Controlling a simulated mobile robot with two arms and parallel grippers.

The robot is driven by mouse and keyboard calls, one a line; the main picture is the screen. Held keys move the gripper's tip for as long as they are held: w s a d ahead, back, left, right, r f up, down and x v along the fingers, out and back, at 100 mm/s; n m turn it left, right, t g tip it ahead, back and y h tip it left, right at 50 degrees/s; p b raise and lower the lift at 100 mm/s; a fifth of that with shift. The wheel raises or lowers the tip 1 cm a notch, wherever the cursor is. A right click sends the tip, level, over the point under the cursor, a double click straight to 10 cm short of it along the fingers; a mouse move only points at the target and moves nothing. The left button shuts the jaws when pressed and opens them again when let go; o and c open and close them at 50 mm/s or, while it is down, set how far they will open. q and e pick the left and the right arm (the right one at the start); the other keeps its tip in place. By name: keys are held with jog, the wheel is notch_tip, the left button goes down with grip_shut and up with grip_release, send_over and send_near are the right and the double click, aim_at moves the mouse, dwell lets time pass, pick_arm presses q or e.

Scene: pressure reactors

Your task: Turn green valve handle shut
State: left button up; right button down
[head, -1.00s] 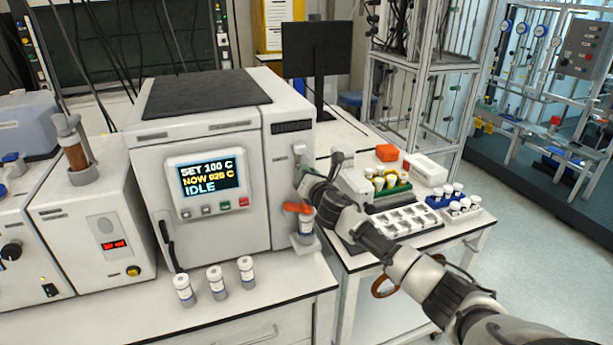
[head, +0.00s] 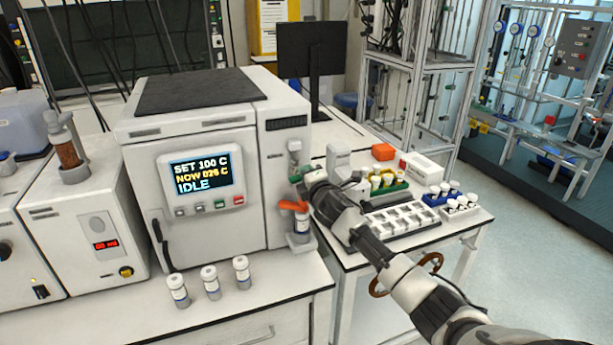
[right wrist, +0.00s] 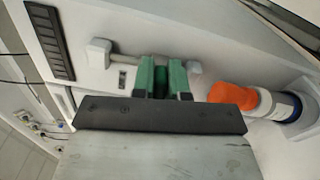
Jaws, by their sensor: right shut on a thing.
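My right gripper (head: 306,182) reaches the right front side of the white reactor cabinet (head: 200,241), just above an orange handle (head: 293,205). A small green part (head: 296,178) shows at its tip, mostly hidden by the gripper. In the right wrist view, two green pieces stand side by side before my black palm, with my right gripper (right wrist: 162,80) shut on the green valve handle between them. The handle's exact angle is hard to tell. A pale rod with a white knob (right wrist: 98,52) runs behind. My left gripper is not in view.
The orange handle (right wrist: 232,95) is close beside my gripper, with a white and blue vial (head: 301,222) below it. Several capped vials (head: 212,281) stand on the front bench. A rack table with a white tray (head: 380,233) lies under my arm.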

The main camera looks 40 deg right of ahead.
jog(key=shift+f+m, duration=0.15)
jog(key=shift+m, duration=0.85)
jog(key=c, duration=1.1)
grip_release()
jog(key=shift+d, duration=0.1)
jog(key=shift+c, duration=0.2)
jog(key=b+v, duration=0.3)
jog(key=v, duration=0.8)
jog(key=shift+w+f, duration=0.1)
